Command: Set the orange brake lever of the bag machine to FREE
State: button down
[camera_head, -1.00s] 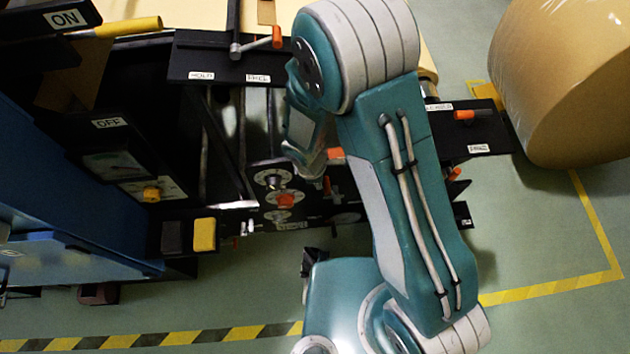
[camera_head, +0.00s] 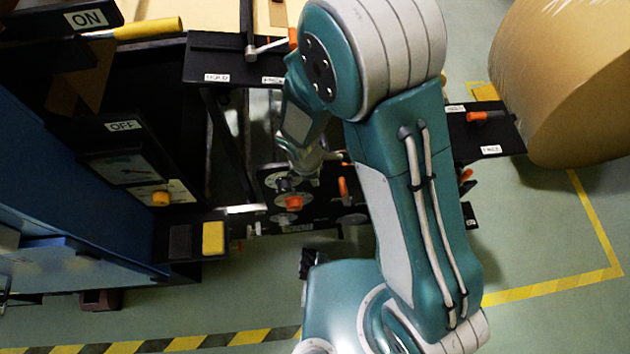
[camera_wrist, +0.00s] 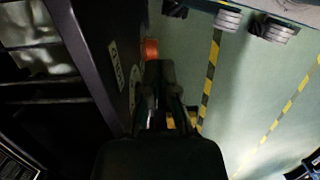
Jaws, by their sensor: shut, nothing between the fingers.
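In the head view, an orange-tipped lever (camera_head: 292,38) with a metal rod sits on a black plate (camera_head: 225,55) at the top. The plate has a HOLD label (camera_head: 216,78) and a second label, partly covered by my arm. The rod points right, tilted slightly up. A second orange lever (camera_head: 477,117) sits on a black plate at right; I cannot tell which is the brake lever. My gripper (camera_wrist: 158,68) is shut and empty in the wrist view, beside a plate marked HOLD (camera_wrist: 117,62). An orange part (camera_wrist: 151,50) shows just past its fingertips; contact is unclear.
A large brown roll (camera_head: 570,85) stands at right. A blue cabinet (camera_head: 60,190) with a yellow handle (camera_head: 148,28) and ON and OFF labels is at left. Knobs and an orange part (camera_head: 293,203) lie below my wrist. Green floor is clear at lower right.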

aim_at(340, 186)
notch_tip(340, 186, up, 7)
jog(key=d, duration=0.2)
jog(key=s+a+f+h, duration=0.1)
jog(key=a+f+h, duration=0.2)
jog(key=a, duration=0.3)
jog(key=w+d+f, duration=0.1)
jog(key=d+f, duration=0.7)
jog(key=shift+w+d+f+t, duration=0.15)
jog(key=shift+w+t, duration=0.15)
jog(key=shift+t, duration=0.1)
jog(key=shift+w+d+r, duration=0.1)
jog(key=shift+d+r, duration=0.05)
jog(key=shift+d, duration=0.35)
jog(key=shift+w+d+r, duration=0.1)
jog(key=shift+d+r, duration=0.05)
jog(key=shift+d, duration=0.3)
jog(key=shift+a, duration=0.15)
